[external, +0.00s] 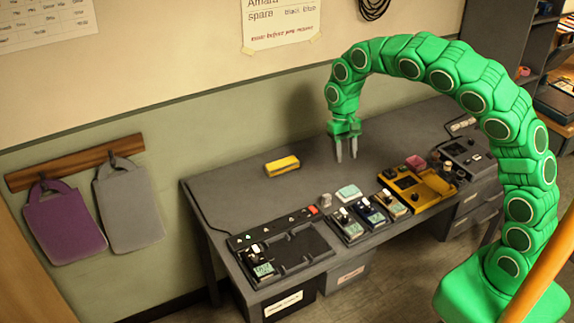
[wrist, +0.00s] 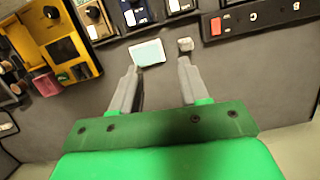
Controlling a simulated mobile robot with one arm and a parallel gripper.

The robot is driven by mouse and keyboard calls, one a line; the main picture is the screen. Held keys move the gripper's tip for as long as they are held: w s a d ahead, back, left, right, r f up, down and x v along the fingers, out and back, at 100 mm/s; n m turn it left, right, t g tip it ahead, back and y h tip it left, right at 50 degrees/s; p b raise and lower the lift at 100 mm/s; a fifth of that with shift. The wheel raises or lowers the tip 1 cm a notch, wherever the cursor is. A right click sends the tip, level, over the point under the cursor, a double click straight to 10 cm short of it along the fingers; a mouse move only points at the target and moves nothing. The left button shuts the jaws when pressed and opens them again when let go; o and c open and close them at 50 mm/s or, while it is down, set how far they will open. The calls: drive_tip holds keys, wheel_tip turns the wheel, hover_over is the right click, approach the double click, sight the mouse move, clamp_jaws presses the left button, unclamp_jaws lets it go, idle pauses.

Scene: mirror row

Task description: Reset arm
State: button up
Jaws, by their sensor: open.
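My gripper (external: 346,150) hangs from my green arched arm above the back middle of the dark grey desk (external: 225,195). Its two grey fingers point down, stand apart and hold nothing. In the wrist view my gripper (wrist: 158,85) is open, with bare desk between the fingers. Beyond the fingertips lie a pale flat card or pad (external: 348,192) and a small light grey block (external: 325,201). The pad (wrist: 147,53) and the block (wrist: 185,44) also show in the wrist view, both apart from the fingers.
A black tray panel (external: 312,242) holds a small device at the front left. Several small devices (external: 370,211) stand beside a yellow station (external: 392,180) with a pink block (external: 416,162). A yellow block (external: 282,165) lies at the back left. A dark machine (external: 468,155) stands at right.

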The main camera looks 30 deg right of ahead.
drive_tip(key=s+d+r+t, duration=0.1)
drive_tip(key=s+d+r, duration=0.4)
drive_tip(key=s+d, duration=0.25)
drive_tip(key=s+d+r+t, duration=0.1)
drive_tip(key=s+d+r, duration=0.45)
drive_tip(key=d, duration=0.35)
drive_tip(key=s+d+f, duration=0.1)
drive_tip(key=s+d, duration=0.1)
drive_tip(key=s, duration=1)
drive_tip(key=s+d+f+n+g, duration=0.1)
drive_tip(key=s+d, duration=0.1)
drive_tip(key=s, duration=1.1)
drive_tip(key=shift+f+g, duration=0.2)
drive_tip(key=shift+g, duration=0.1)
